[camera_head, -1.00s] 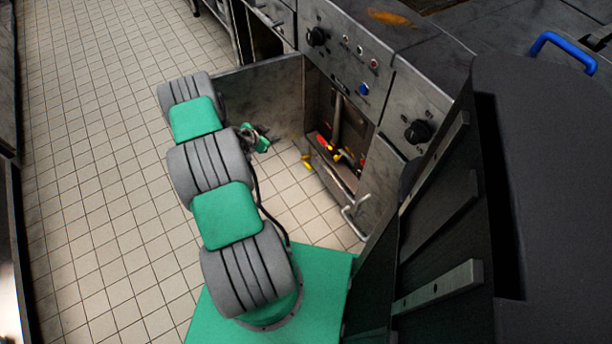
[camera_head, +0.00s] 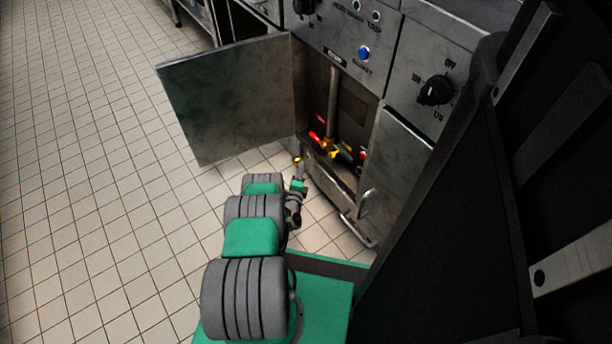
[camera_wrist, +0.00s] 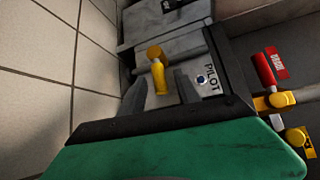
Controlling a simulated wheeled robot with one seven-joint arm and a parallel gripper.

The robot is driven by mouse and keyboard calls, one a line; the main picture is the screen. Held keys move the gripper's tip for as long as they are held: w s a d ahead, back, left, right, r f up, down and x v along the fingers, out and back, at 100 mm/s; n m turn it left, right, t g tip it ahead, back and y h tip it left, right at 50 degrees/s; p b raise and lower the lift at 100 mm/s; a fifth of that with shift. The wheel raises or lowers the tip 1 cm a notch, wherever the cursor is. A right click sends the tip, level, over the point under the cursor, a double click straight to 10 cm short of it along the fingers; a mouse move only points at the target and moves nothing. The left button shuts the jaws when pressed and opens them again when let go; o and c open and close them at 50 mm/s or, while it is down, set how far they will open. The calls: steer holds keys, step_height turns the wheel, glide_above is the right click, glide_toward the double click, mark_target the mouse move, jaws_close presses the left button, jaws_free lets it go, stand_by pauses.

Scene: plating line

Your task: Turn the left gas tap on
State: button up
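In the open cabinet, a red lever tap (camera_head: 316,136) sits on the pipework to the left of the steel pipe. The wrist view shows a red handle (camera_wrist: 265,72) on a yellow fitting. A small yellow lever (camera_wrist: 157,75), beside a plate marked PILOT (camera_wrist: 205,80), stands lower and nearer; it also shows in the head view (camera_head: 297,160). I cannot tell for certain which is the left gas tap. My gripper (camera_wrist: 153,90) is open, its two dark fingers apart on either side of the yellow lever. Contact with the lever cannot be seen.
The cabinet door (camera_head: 230,95) stands wide open on the left. More yellow and red fittings (camera_head: 345,153) lie further right inside. A second door (camera_head: 395,165) with a handle is on the right. The tiled floor (camera_head: 110,200) is clear.

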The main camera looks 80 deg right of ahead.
steer(key=shift+w+d+f+b, duration=0.15)
steer(key=shift+d+b, duration=0.1)
steer(key=shift+d, duration=0.15)
steer(key=shift+w+d+f+b, duration=0.1)
steer(key=shift+d+b, duration=0.15)
steer(key=shift+d, duration=0.15)
steer(key=shift+d+r, duration=0.1)
steer(key=shift+r, duration=0.05)
steer(key=shift+s, duration=0.1)
jaws_close()
stand_by(0.5)
steer(key=shift+r, duration=0.1)
